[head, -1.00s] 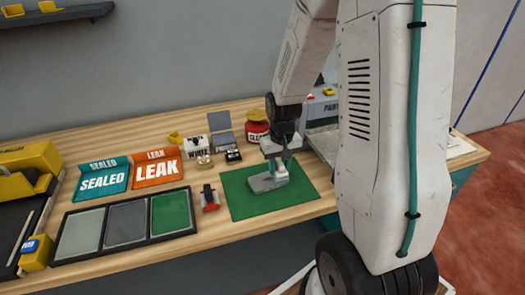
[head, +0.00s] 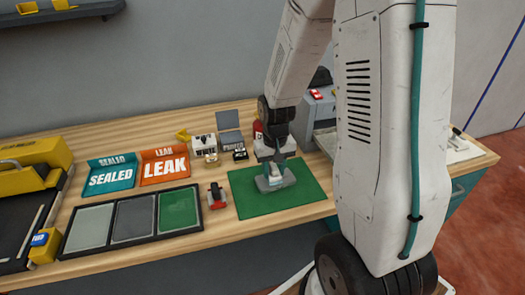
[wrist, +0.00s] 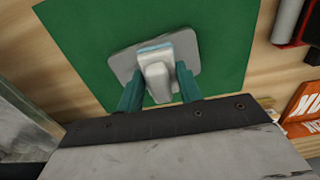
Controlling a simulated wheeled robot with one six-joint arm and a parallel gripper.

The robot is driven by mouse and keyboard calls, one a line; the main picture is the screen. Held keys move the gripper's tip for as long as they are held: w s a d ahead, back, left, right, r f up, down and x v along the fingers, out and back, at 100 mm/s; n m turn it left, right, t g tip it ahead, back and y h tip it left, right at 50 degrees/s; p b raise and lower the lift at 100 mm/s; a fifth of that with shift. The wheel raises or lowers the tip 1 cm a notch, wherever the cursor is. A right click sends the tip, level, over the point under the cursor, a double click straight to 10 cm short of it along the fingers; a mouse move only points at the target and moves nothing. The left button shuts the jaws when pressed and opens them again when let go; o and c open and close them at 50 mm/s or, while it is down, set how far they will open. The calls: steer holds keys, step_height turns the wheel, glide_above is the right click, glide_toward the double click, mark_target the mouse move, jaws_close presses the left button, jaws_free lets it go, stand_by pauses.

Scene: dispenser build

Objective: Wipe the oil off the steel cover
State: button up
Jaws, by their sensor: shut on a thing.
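The steel cover (wrist: 122,66) is a flat light-grey plate with rounded corners, lying on a green mat (wrist: 72,30). In the head view the cover (head: 265,187) is partly hidden behind my gripper (head: 275,172). My gripper's teal fingers (wrist: 158,92) are shut on a pale wiper (wrist: 155,75) with a light-blue edge. The wiper is over the cover and looks to be against it, though I cannot see the contact. I cannot make out any oil on the visible part of the cover.
A tray with three panels (head: 66,246) is further left. The teal SEALED bin (head: 111,178) and orange LEAK bin (head: 165,167) stand behind it. Small containers (head: 203,146) stand behind the mat. The mat's right side is clear.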

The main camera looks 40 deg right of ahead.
steer(key=shift+w+a+f, duration=0.1)
steer(key=shift+w+a, duration=0.05)
steer(key=shift+a, duration=0.45)
steer(key=shift+w+a, duration=0.1)
steer(key=shift+a, duration=0.5)
steer(key=shift+w+r, duration=0.1)
steer(key=shift+r, duration=0.25)
steer(key=shift+d+r, duration=0.1)
steer(key=shift+r, duration=3.55)
